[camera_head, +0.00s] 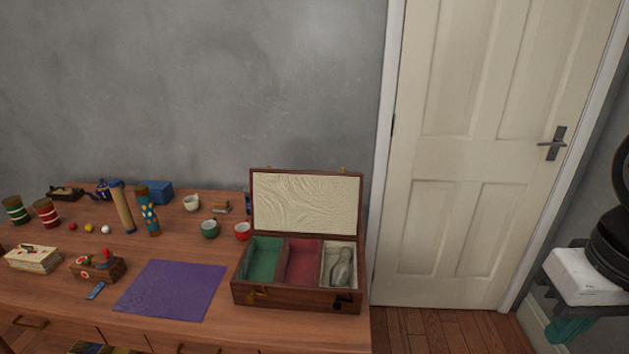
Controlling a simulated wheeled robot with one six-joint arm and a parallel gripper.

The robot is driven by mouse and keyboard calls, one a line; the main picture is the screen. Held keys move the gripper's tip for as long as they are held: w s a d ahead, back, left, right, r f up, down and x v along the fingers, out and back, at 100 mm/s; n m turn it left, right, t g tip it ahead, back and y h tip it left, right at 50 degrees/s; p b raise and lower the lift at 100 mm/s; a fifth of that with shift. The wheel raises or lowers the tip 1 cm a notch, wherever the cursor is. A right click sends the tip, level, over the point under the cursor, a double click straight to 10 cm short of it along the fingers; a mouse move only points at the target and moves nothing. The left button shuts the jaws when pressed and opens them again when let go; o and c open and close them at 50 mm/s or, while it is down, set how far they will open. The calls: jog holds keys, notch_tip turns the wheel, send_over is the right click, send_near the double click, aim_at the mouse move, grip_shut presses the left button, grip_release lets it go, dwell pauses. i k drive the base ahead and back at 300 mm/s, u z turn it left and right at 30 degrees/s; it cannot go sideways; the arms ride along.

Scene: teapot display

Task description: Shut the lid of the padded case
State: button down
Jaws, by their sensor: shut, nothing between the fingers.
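The padded case (291,297) is a brown wooden box at the right end of the table. Its lid (306,203) stands open and upright at the back, with a wrinkled cream lining facing forward. The case has three compartments: green at left, dark red in the middle, pale at right. A grey, bottle-like object (342,269) lies in the pale compartment; the green and red ones look empty. Small clasps show on the case's front. My gripper is not in view.
The wooden table (205,338) holds a purple cloth (172,289) left of the case. A green cup (210,228) and a red cup (242,231) stand close to the case's left back. Several other objects fill the table's left side. A closed door (490,150) is at right.

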aim_at(293, 202)
jog(key=k, duration=1.05)
jog(key=u, duration=0.65)
jog(key=i, duration=0.6)
jog(key=u, duration=0.85)
jog(key=i, duration=0.85)
jog(key=z, duration=0.75)
jog(key=i, duration=0.8)
jog(key=z, duration=0.8)
